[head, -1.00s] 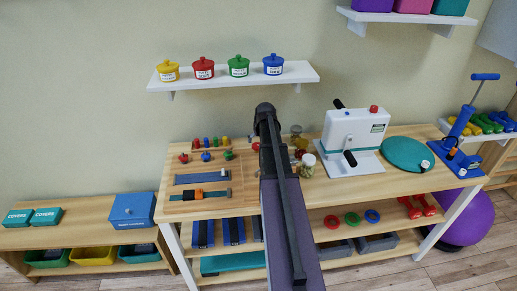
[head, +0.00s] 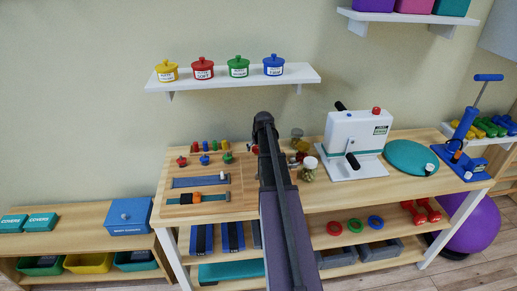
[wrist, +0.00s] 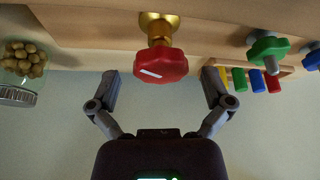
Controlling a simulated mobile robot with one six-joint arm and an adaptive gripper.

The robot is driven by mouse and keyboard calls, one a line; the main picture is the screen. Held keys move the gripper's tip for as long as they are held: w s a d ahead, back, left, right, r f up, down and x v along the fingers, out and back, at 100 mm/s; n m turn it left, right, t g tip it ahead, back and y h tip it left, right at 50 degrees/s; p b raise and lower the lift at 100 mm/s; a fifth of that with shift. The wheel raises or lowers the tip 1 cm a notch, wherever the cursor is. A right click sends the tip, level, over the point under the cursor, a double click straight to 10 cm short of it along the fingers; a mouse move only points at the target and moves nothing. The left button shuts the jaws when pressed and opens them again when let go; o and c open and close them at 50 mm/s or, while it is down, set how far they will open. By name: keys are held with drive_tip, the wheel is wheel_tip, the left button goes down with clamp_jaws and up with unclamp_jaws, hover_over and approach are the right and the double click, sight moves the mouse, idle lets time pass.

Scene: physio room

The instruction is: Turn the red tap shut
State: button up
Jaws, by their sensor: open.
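The red tap (wrist: 160,66) is a faceted red knob with a white mark on a brass base, in the upper middle of the wrist view. My gripper (wrist: 160,88) is open, with one finger on each side of the knob. There are visible gaps between fingers and knob, and nothing is held. A green knob (wrist: 268,48) stands to the right of the tap in the wrist view, with a blue one (wrist: 313,60) at the edge.
Coloured pegs (wrist: 255,80) stand near my right-hand finger in the wrist view. A glass jar of round olive-coloured things (wrist: 22,68) is at the left.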

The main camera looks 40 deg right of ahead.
drive_tip(key=c, duration=1.1)
drive_tip(key=shift+d, duration=0.25)
drive_tip(key=shift+c, duration=0.2)
drive_tip(key=shift+a, duration=0.15)
drive_tip(key=shift+m, duration=0.4)
